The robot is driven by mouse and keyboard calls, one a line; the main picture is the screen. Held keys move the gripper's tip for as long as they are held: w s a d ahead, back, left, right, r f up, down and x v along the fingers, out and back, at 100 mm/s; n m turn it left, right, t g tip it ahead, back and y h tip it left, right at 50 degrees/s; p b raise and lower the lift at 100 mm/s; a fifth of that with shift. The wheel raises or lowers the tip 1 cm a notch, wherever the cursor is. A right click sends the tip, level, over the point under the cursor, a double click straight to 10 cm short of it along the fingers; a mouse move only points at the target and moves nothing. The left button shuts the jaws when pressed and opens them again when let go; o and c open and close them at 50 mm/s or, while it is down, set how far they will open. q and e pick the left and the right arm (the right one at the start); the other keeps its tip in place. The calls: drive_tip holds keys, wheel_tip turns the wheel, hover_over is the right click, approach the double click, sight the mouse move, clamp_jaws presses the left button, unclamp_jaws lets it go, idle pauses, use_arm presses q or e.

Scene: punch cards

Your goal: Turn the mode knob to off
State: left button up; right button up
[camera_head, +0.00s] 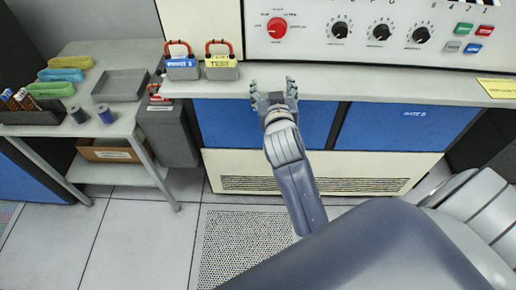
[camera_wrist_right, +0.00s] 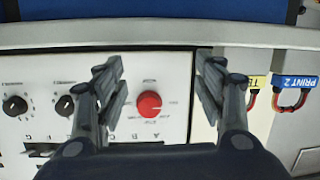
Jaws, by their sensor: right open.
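The mode knob seems to be the round red knob (camera_head: 277,28) on the white control panel, with small labels around it too small to read surely. It also shows in the right wrist view (camera_wrist_right: 149,104), upside down and between my fingers in the picture. I cannot tell which label it points at. My right gripper (camera_head: 273,90) is open and empty. In the head view it is below the knob, at the shelf's front edge, apart from the panel. My left gripper is not in view.
Several black knobs (camera_head: 381,32) and coloured buttons (camera_head: 463,29) sit right of the red knob. Two padlock-like tagged blocks (camera_head: 221,66) stand on the narrow shelf (camera_head: 395,88) to the left. A side table (camera_head: 130,60) holds a grey tray and small items.

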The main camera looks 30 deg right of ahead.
drive_tip(key=s+a+f+n+g+y, duration=0.1)
drive_tip(key=a+f, duration=0.1)
drive_tip(key=f, duration=0.8)
drive_tip(key=s+a+f+n+g+y+b, duration=0.1)
drive_tip(key=a+f+n+g+y, duration=0.1)
drive_tip(key=f, duration=0.8)
drive_tip(key=shift+a+y, duration=0.3)
drive_tip(key=shift+a, duration=0.4)
drive_tip(key=s+a+f+n+g+y, duration=0.15)
drive_tip(key=s+f, duration=0.35)
drive_tip(key=f, duration=0.5)
drive_tip(key=s+a+f+n+g, duration=0.1)
drive_tip(key=s+a+f+g, duration=0.1)
drive_tip(key=s+f, duration=0.5)
drive_tip(key=s+a+f+n+g+y, duration=0.1)
drive_tip(key=s+a+f+g, duration=0.15)
drive_tip(key=f, duration=0.95)
drive_tip(key=s+d+f+g, duration=0.1)
drive_tip(key=s+f, duration=0.3)
drive_tip(key=s, duration=0.5)
drive_tip(key=s+d+f+g, duration=0.1)
drive_tip(key=s+f, duration=0.4)
drive_tip(key=s, duration=0.5)
drive_tip(key=s+d+f+g, duration=0.1)
drive_tip(key=s+f, duration=0.4)
drive_tip(key=s, duration=0.5)
drive_tip(key=shift+s+d+g+y, duration=0.2)
drive_tip(key=shift+d+g+y, duration=0.05)
drive_tip(key=shift+g+y, duration=0.15)
